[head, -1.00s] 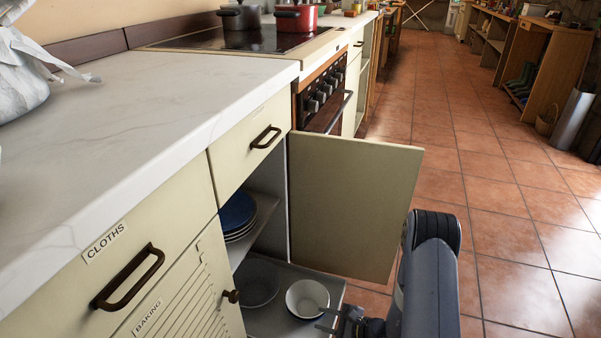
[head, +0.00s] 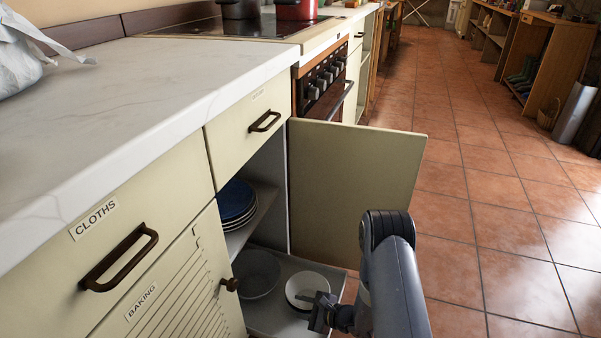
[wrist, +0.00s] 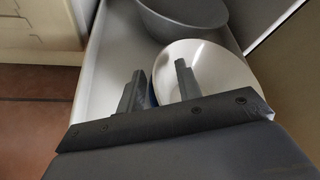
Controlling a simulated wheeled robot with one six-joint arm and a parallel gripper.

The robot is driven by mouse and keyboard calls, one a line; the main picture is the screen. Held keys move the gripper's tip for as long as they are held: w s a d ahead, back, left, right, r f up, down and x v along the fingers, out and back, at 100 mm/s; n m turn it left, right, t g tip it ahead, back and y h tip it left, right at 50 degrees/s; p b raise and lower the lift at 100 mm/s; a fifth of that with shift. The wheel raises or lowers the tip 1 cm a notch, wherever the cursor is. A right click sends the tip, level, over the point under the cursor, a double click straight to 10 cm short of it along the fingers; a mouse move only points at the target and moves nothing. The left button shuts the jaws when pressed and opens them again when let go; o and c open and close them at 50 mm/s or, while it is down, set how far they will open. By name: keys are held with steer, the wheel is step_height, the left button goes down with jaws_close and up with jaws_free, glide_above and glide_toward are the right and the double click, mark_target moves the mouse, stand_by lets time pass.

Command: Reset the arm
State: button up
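My gripper (head: 322,310) is low by the open cupboard, at the right edge of a white bowl (head: 294,287). A small blue sliver shows between the fingers. My arm reaches down from the right, in front of the tiled floor.
The bowl and a grey bowl (head: 257,272) stand on the pulled-out lower shelf (head: 262,318). Blue plates (head: 237,200) are stacked on the shelf above. The open cupboard door (head: 352,190) stands beside my arm. The floor (head: 480,200) to the right is clear.

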steer(key=w+d+r+m+t+h+p, duration=0.1)
steer(key=d+r+m+p, duration=0.1)
steer(key=r+p, duration=0.7)
steer(key=w+d+r+m+t+h+p, duration=0.1)
steer(key=d+r+p, duration=0.3)
steer(key=r, duration=1.9)
steer(key=w+d+r+m+t+h+p, duration=0.1)
steer(key=d+r+m+t+h+p, duration=0.1)
steer(key=r+p, duration=1.1)
step_height(320, 180, up, 4)
steer(key=shift+d+f+m+p, duration=0.1)
steer(key=shift+d+m+p, duration=0.25)
steer(key=shift+d, duration=0.1)
